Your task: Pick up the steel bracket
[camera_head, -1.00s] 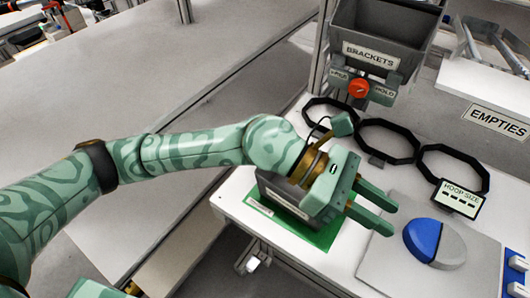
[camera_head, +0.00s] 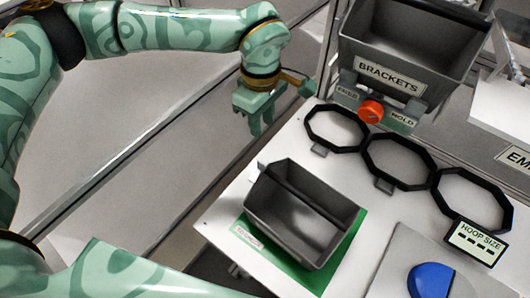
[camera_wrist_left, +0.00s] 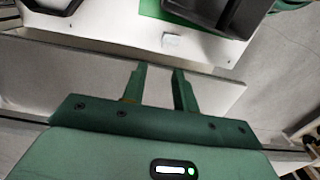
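I cannot make out a steel bracket in either view. A grey hopper labelled BRACKETS (camera_head: 351,72) stands at the top right, and no bracket shows in the visible part of its inside. A grey open bin (camera_head: 290,222) sits on a green mat (camera_head: 345,248) at the table's near left corner, and it looks empty. My left gripper (camera_head: 257,120) points down off the table's left edge, left of the hopper and above the bin in the picture. In the left wrist view its two fingers (camera_wrist_left: 159,72) are apart with nothing between them. My right gripper is not in view.
An orange knob (camera_head: 371,110) sits under the hopper. Three black octagonal hoops (camera_head: 398,186) lie along the white table (camera_head: 262,163). A HOOP SIZE display (camera_head: 476,242) and a blue half-disc (camera_head: 432,281) are at the lower right. A shelf labelled EMPTIES (camera_head: 505,113) is at the right edge.

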